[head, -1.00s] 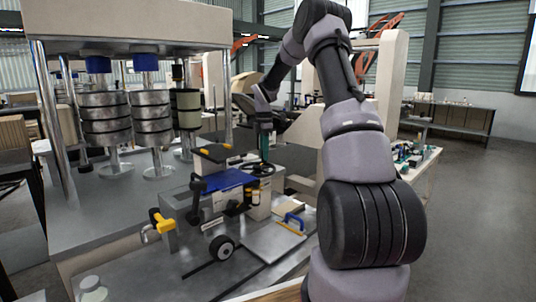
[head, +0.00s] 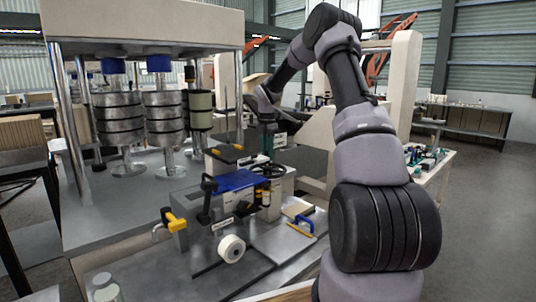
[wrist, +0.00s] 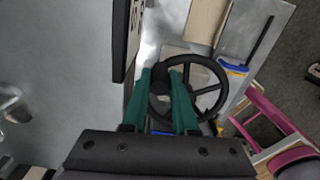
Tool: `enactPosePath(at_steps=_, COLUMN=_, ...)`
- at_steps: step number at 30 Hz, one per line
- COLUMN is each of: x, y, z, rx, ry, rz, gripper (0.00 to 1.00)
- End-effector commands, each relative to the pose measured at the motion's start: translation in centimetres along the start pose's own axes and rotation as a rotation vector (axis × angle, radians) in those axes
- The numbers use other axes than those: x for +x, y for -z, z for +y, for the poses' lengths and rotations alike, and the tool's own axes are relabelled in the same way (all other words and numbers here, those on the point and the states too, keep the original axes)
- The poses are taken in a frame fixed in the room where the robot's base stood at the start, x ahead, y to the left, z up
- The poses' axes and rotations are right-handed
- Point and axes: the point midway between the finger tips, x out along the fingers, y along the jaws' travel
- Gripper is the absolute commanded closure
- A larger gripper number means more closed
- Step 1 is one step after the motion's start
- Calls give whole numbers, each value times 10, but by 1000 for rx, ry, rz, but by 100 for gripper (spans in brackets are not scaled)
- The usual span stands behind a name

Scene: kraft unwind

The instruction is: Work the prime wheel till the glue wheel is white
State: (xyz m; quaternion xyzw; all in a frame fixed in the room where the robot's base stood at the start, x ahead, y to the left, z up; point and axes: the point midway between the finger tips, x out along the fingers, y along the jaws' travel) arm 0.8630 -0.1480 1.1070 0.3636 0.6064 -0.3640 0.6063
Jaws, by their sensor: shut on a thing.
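The prime wheel is a black spoked handwheel (head: 268,171) on top of the grey machine block, right of the blue plate. It fills the middle of the wrist view (wrist: 226,87). My gripper (wrist: 167,72), with green fingers, is shut on the prime wheel at its left part, near the hub; the fingers hide the exact contact. In the head view my gripper (head: 268,150) comes down on the wheel from above. The glue wheel (head: 231,248) is a small wheel standing at the front of the machine. Its rim shows white to cream, with a dark centre.
A yellow-and-black clamp (head: 175,220) sits left of the glue wheel. A flat grey plate (head: 282,242) and a blue-handled tool (head: 307,222) lie to the right. Tall reel stacks (head: 164,120) stand behind on the left.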

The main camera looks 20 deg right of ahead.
Motion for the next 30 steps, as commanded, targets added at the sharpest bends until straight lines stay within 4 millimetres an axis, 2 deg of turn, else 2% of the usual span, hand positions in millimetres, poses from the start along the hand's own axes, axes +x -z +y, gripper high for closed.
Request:
enactPosePath(at_steps=8, x=-1, y=1, z=2, rx=-3, ry=-3, rz=-1, gripper=100)
enactPosePath(at_steps=9, x=-1, y=1, z=2, rx=-4, ry=-3, rz=-1, gripper=69)
enactPosePath(at_steps=11, x=-1, y=1, z=2, rx=-3, ry=-3, rz=-1, gripper=46)
enactPosePath(at_steps=12, x=-1, y=1, z=1, rx=-3, ry=-3, rz=-1, gripper=43)
enactPosePath(at_steps=23, x=-5, y=0, z=1, rx=-2, ry=-2, rz=-1, gripper=43)
enactPosePath(at_steps=26, x=-17, y=0, z=1, rx=-2, ry=-3, rz=-2, gripper=43)
enactPosePath(at_steps=30, x=-45, y=0, z=1, rx=-2, ry=-4, rz=-3, gripper=43)
